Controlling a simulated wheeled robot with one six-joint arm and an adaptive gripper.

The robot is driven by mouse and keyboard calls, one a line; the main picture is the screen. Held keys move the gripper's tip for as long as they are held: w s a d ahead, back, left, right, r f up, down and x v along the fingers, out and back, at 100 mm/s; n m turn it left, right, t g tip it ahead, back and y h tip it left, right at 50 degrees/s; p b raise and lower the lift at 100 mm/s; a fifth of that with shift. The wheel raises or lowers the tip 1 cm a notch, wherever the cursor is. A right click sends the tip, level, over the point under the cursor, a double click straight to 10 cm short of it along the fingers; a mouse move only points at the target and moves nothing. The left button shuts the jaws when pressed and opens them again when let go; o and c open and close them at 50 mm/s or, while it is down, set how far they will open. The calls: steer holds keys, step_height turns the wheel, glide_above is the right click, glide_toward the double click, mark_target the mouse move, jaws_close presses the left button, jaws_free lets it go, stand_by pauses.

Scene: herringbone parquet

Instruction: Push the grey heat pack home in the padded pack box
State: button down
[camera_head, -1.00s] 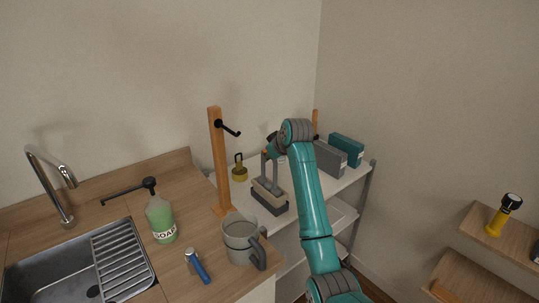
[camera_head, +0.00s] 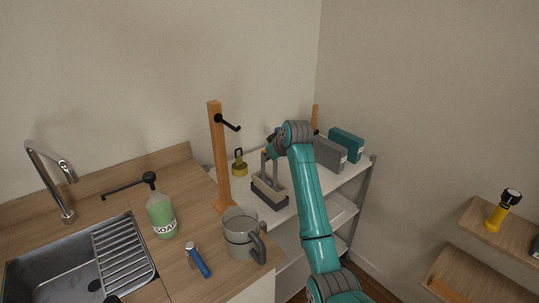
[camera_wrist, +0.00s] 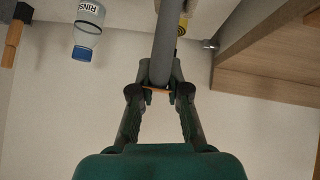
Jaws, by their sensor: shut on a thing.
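The grey heat pack (camera_head: 274,174) has upright grey bars and stands in the mouth of the padded pack box (camera_head: 265,197), a dark box with a pale rim on the white shelf. How deep it sits cannot be told exactly. My gripper (camera_head: 273,149) is above the box, shut on the top of the pack. In the wrist view my gripper (camera_wrist: 160,88) has its fingers closed around a grey bar of the heat pack (camera_wrist: 165,45). The box is not clearly seen in the wrist view.
A wooden hook post (camera_head: 221,155) and a yellow-green weight-like object (camera_head: 239,164) stand left of the box. Grey (camera_head: 330,153) and teal (camera_head: 347,146) boxes stand to the right. A grey jug (camera_head: 240,235) is on the counter in front. A bottle (camera_wrist: 88,30) shows in the wrist view.

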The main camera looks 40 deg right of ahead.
steer(key=shift+f, duration=0.35)
steer(key=c, duration=1.1)
jaws_free()
steer(key=v, duration=1.2)
steer(key=shift+f, duration=0.1)
steer(key=shift+s, duration=0.1)
